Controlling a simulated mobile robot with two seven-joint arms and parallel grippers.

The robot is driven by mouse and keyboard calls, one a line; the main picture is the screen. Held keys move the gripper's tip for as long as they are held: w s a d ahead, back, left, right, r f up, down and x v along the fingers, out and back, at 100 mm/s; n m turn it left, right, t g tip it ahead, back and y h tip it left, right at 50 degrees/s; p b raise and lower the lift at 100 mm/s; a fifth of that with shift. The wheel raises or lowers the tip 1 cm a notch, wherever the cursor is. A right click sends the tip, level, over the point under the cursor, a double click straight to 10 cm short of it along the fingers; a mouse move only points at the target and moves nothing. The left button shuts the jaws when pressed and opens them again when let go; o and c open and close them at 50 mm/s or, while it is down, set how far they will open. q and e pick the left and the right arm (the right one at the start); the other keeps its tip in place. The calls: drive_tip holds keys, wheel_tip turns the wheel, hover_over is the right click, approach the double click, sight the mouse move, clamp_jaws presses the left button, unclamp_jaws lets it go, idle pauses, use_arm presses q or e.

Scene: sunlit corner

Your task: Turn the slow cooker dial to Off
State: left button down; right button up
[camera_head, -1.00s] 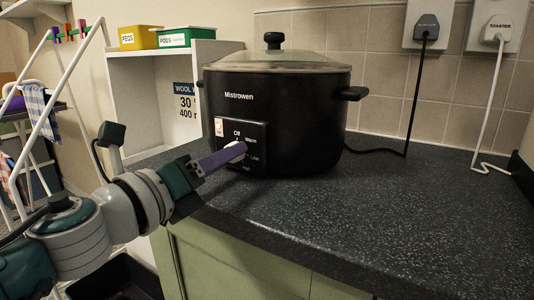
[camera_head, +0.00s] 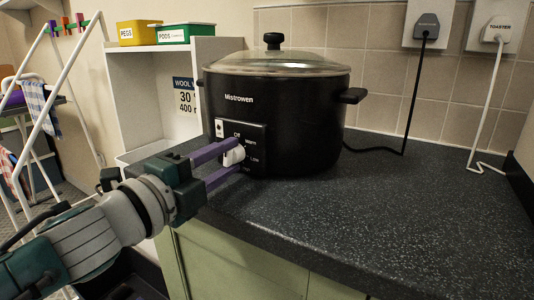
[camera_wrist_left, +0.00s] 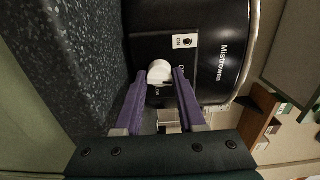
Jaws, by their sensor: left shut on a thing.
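The black slow cooker (camera_head: 290,120) stands upright on the counter with its glass lid on. Its white dial (camera_head: 235,155) sits on a black front panel, with Off above it and Warm and Low to its right. My left gripper (camera_head: 238,158) is shut on the dial, one purple finger above it and one below. In the left wrist view the white dial (camera_wrist_left: 160,72) lies between the fingertips, and the cooker appears turned on its side. The fingers partly hide the panel, and I cannot read exactly where the dial points. My right gripper is not in view.
The speckled dark counter (camera_head: 400,215) is clear in front and to the right. The cooker's cord runs to a black plug (camera_head: 427,27) beside a white toaster plug (camera_head: 499,30). A white shelf (camera_head: 145,90) and a drying rack (camera_head: 75,85) stand at left.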

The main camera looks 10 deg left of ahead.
use_arm(q)
drive_tip(key=shift+n, duration=0.8)
drive_tip(key=c, duration=0.5)
unclamp_jaws()
drive_tip(key=p+v, duration=0.2)
drive_tip(key=v, duration=0.8)
drive_tip(key=shift+r, duration=0.1)
